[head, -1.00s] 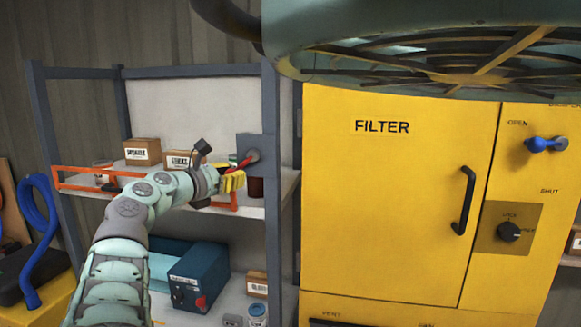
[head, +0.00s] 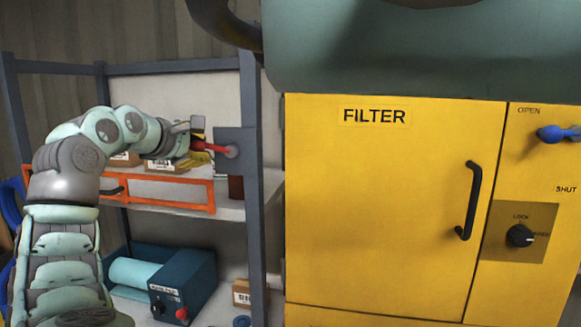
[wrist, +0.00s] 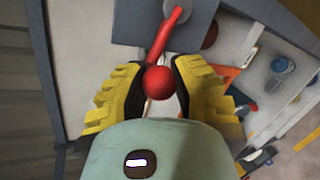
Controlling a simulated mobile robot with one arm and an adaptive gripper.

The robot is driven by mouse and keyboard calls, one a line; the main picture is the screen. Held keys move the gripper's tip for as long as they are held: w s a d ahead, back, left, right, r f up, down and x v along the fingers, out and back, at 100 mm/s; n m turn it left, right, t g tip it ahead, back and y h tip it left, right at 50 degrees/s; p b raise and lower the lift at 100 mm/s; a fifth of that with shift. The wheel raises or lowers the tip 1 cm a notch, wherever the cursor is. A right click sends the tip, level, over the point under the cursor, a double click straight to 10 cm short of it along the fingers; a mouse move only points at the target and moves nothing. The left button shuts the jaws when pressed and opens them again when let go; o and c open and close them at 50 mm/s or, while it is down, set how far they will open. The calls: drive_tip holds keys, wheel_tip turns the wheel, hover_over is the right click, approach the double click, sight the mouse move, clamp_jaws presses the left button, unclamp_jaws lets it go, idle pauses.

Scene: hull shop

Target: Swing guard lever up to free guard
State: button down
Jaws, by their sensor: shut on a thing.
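The guard lever (head: 213,147) is a red bar turning on a round pivot on a grey plate on the shelf post. In the head view it points left from the pivot, close to level and tilted slightly up. Its red ball end (wrist: 159,82) sits between the jaws in the wrist view. My gripper (wrist: 160,90) has yellow ribbed fingers and is shut on the lever at the ball. In the head view my gripper (head: 198,156) is partly hidden by my arm. The orange guard frame (head: 211,196) stands across the shelf front, below the gripper.
Boxes (head: 165,165) stand on the shelf behind the guard. A blue machine (head: 188,280) sits on the lower shelf. The yellow filter cabinet (head: 380,200) with a black handle (head: 470,200) stands to the right. A large grey-green body hangs above it.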

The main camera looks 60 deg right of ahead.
drive_tip(key=shift+s+d+r+m+t+p, duration=0.15)
drive_tip(key=shift+s+r+m+t+p, duration=0.2)
drive_tip(key=shift+r+m+p, duration=0.3)
drive_tip(key=shift+y, duration=0.3)
drive_tip(key=shift+s+r+m, duration=0.1)
drive_tip(key=shift+s+m, duration=0.05)
drive_tip(key=shift+m, duration=0.2)
drive_tip(key=c, duration=1.1)
unclamp_jaws()
drive_tip(key=shift+d, duration=0.1)
drive_tip(key=o, duration=0.4)
drive_tip(key=shift+w, duration=0.2)
drive_tip(key=shift+a, duration=0.35)
drive_tip(key=v, duration=1.1)
drive_tip(key=shift+s+a, duration=0.25)
